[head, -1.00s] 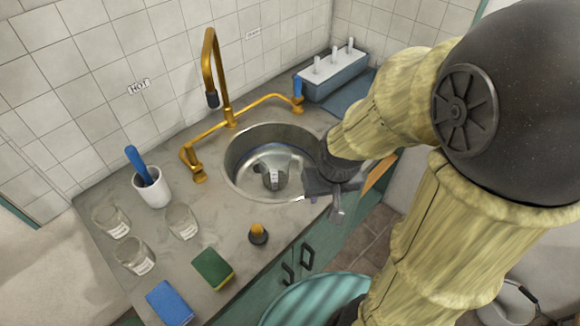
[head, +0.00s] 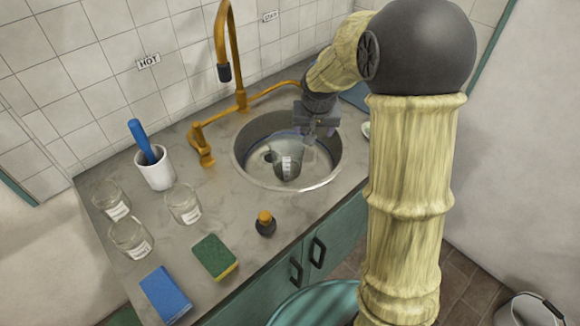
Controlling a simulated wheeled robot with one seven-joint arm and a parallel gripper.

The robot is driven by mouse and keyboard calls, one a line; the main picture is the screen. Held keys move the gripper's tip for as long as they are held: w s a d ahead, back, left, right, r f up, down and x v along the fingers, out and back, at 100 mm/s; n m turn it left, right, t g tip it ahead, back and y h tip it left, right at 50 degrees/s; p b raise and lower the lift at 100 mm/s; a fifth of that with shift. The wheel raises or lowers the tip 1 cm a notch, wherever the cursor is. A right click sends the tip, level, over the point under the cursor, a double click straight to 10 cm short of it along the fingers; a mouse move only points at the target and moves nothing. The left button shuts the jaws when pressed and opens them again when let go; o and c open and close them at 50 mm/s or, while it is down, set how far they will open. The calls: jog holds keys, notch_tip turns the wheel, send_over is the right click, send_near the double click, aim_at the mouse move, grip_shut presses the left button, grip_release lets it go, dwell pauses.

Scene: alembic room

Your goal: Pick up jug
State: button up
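A jug-like vessel (head: 289,168) with a white marked label stands in the round steel sink (head: 240,172). It looks clear or grey, and its exact shape and handle are hard to make out. My gripper (head: 312,138) points down over the right back part of the sink, above and slightly right of the vessel in the picture. It appears apart from the vessel. The fingers are small and dark, so their opening cannot be made out.
A gold faucet (head: 229,60) rises behind the sink. Left on the counter are a white cup (head: 155,172) with a blue-handled tool, several labelled glass jars (head: 183,203), a blue sponge (head: 165,294) and a green sponge (head: 214,256). A dark gold-topped bottle (head: 265,225) stands before the sink.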

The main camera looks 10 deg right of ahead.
aim_at(294, 158)
jog(key=shift+w+a+f, duration=0.1)
jog(key=shift+w+f, duration=0.1)
jog(key=shift+w, duration=0.35)
jog(key=shift+w+a+f, duration=0.1)
jog(key=shift+w+f, duration=0.05)
jog(key=shift+w, duration=0.4)
jog(key=x, duration=1.2)
jog(key=shift+w, duration=0.15)
jog(key=shift+d+f, duration=0.2)
